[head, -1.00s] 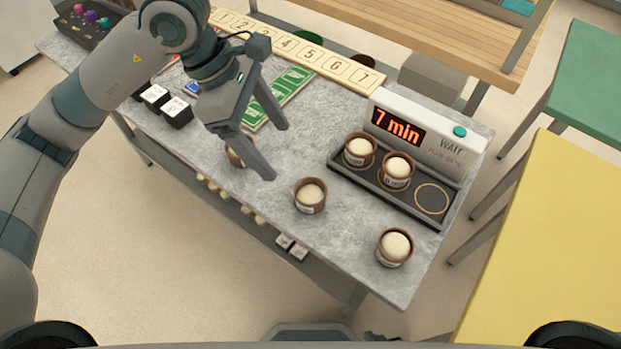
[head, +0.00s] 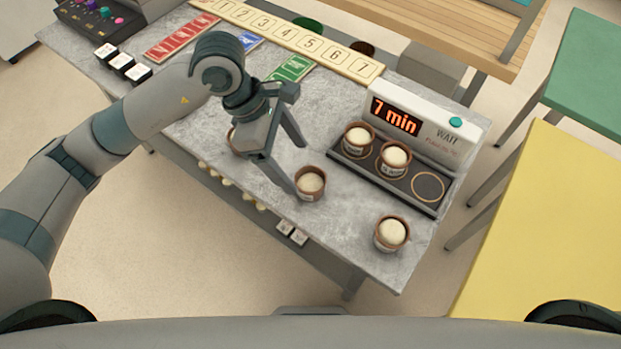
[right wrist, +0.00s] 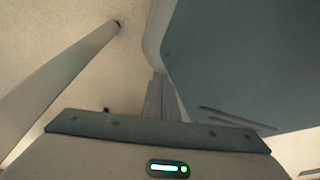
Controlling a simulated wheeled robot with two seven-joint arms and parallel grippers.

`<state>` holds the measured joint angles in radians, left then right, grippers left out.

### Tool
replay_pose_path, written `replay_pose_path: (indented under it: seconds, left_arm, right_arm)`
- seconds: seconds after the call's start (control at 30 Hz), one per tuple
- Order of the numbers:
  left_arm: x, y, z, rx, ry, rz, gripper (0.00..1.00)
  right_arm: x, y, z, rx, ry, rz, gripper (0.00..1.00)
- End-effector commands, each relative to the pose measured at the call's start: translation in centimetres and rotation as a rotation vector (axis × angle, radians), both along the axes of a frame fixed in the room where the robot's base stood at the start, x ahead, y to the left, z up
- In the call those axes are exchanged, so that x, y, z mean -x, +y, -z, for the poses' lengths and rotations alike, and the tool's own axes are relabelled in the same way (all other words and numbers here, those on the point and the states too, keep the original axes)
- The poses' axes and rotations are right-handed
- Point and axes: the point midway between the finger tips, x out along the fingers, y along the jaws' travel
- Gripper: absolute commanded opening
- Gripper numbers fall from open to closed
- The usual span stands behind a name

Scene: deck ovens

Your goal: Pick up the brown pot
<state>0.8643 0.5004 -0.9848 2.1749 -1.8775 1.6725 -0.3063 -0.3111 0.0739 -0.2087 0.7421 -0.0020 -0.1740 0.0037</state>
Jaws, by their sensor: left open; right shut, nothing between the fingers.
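Several brown pots with pale domed tops stand on the grey table (head: 345,225). One brown pot (head: 311,187) is right at the fingertips of my left gripper (head: 301,169), which is open and empty above the table; I cannot tell whether a finger touches it. Another pot (head: 391,235) stands near the front right corner. A third (head: 233,142) is mostly hidden behind the left gripper. Two pots (head: 358,138) (head: 393,160) sit in the dark tray of the timer unit. My right gripper (right wrist: 163,98) shows only in the right wrist view, shut and empty.
The timer unit (head: 440,125) reads "7 min" and "WAIT"; its tray (head: 428,188) has one empty ringed place. A numbered strip (head: 345,62), coloured cards (head: 292,68) and small white-topped blocks (head: 122,61) lie toward the back and left. A yellow table (head: 535,220) stands at right.

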Motion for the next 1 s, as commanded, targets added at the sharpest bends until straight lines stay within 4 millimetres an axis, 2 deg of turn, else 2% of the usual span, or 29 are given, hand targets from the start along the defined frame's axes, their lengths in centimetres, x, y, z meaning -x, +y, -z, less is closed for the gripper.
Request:
replay_pose_path:
  seconds: [0.1,0.3,0.87,1.0]
  left_arm:
    - [0.2,-0.7,1.5,0.001,0.003,0.001,0.76]
    - [0.2,-1.4,3.3,0.000,0.000,0.001,0.76]
    - [0.2,-1.7,4.0,0.000,0.001,-0.001,0.76]
    - [0.1,-2.3,4.7,0.002,0.002,0.001,0.76]
  right_arm:
    - [2.0,-0.8,-0.2,0.014,0.046,0.002,0.00]
    - [4.1,-1.6,0.0,0.029,0.097,0.004,0.00]
    - [4.6,-1.8,-0.3,0.031,0.108,0.004,0.00]
    - [5.6,-2.0,-0.9,0.037,0.131,0.005,0.00]
